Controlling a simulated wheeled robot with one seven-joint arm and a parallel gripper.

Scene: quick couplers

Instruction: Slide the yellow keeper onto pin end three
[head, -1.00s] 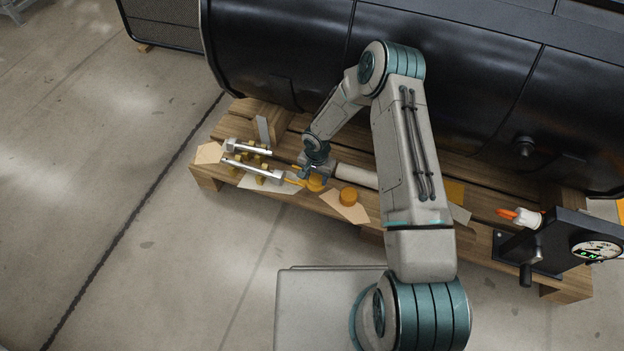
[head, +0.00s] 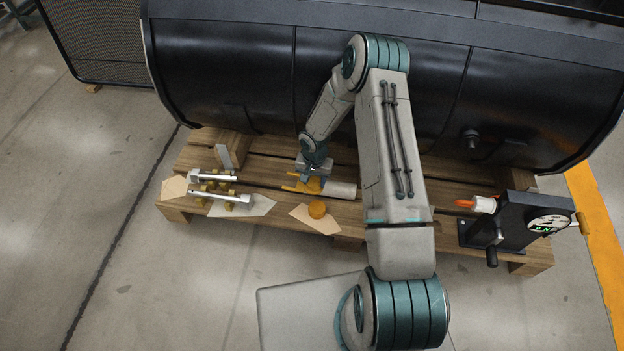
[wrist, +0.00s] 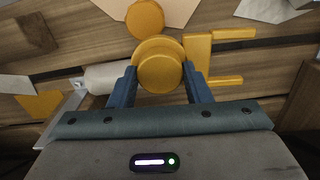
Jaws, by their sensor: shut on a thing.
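The yellow keeper (wrist: 193,62) has a round knob and a flat forked plate with two prongs. My gripper (wrist: 160,88) is shut on the knob; the prongs point right in the wrist view. In the head view my gripper (head: 314,178) holds the keeper (head: 297,187) over the pallet, prongs towards the left. Two silver pins, the rear one (head: 213,177) and the front one (head: 218,198), lie on brass-coloured supports to the left, apart from the keeper. I cannot read any number on the pin ends. The gap under the keeper cannot be judged.
An orange-yellow disc (head: 317,208) sits on cardboard at the pallet's front; it also shows in the wrist view (wrist: 145,18). A pale cylinder (head: 340,190) lies right of my gripper. A gauge stand (head: 515,220) is at the right end. A black tank (head: 230,70) stands behind.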

